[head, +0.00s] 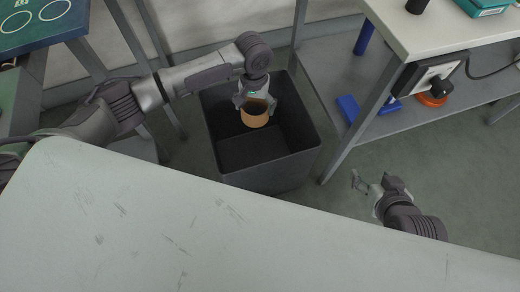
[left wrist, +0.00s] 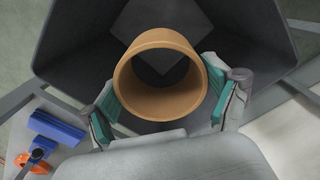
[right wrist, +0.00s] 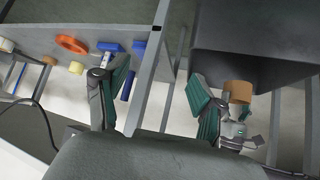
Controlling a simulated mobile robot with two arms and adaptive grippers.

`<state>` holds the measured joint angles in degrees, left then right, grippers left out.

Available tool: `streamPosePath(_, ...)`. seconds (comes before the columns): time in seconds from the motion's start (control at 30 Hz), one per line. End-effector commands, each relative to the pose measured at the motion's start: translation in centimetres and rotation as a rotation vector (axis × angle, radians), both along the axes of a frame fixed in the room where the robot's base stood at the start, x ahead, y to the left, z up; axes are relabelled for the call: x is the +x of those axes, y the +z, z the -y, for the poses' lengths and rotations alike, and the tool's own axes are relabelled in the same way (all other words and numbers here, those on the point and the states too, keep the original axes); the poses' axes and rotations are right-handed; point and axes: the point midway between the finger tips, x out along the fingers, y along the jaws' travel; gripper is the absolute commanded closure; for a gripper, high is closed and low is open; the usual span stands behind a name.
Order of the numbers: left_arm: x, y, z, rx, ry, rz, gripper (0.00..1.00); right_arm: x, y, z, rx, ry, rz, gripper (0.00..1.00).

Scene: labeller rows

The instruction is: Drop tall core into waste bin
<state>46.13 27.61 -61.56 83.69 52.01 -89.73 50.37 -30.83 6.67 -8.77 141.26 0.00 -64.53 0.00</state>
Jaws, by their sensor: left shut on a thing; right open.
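The tall core, a hollow tan cardboard tube (head: 255,117), is held by my left gripper (head: 256,104) over the open top of the dark grey waste bin (head: 270,176). In the left wrist view the core (left wrist: 160,50) sits between the teal pads of my left gripper (left wrist: 162,98), with the bin interior (left wrist: 240,25) behind it. In the right wrist view the core (right wrist: 238,91) shows beside the bin wall (right wrist: 250,65). My right gripper (head: 372,188) is open and empty, right of the bin; its spread fingers show in the right wrist view (right wrist: 158,100).
A pale table (head: 180,225) fills the front. A white-topped bench (head: 430,30) stands right of the bin, its grey lower shelf (head: 400,120) holding blue things (head: 348,108) and an orange ring (head: 432,99). A dark green board (head: 40,25) is at upper left.

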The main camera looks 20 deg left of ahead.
Motion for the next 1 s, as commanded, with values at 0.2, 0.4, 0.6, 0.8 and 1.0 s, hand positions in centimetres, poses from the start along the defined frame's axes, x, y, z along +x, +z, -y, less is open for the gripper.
streamPosePath(0.2, 0.0, -0.7, 0.0, 0.000, 0.000, 0.000, 0.54, 2.5, 1.8, -1.0, 0.038, 0.012, 0.165, 0.31)
streamPosePath(0.4, 0.0, -1.2, 0.0, 0.000, 0.000, 0.001, 0.54, 4.3, 4.0, -1.8, 0.072, 0.023, 0.318, 0.31)
streamPosePath(0.6, 0.0, -1.8, 0.0, 0.000, 0.000, 0.001, 0.54, 5.7, 6.5, -2.5, 0.109, 0.033, 0.472, 0.31)
streamPosePath(0.8, 0.0, -2.4, 0.0, 0.000, 0.000, 0.001, 0.54, 6.7, 9.5, -3.3, 0.153, 0.043, 0.652, 0.31)
streamPosePath(1.0, 0.0, -3.0, 0.0, 0.000, 0.000, 0.001, 0.54, 7.1, 12.7, -3.8, 0.200, 0.054, 0.833, 0.31)
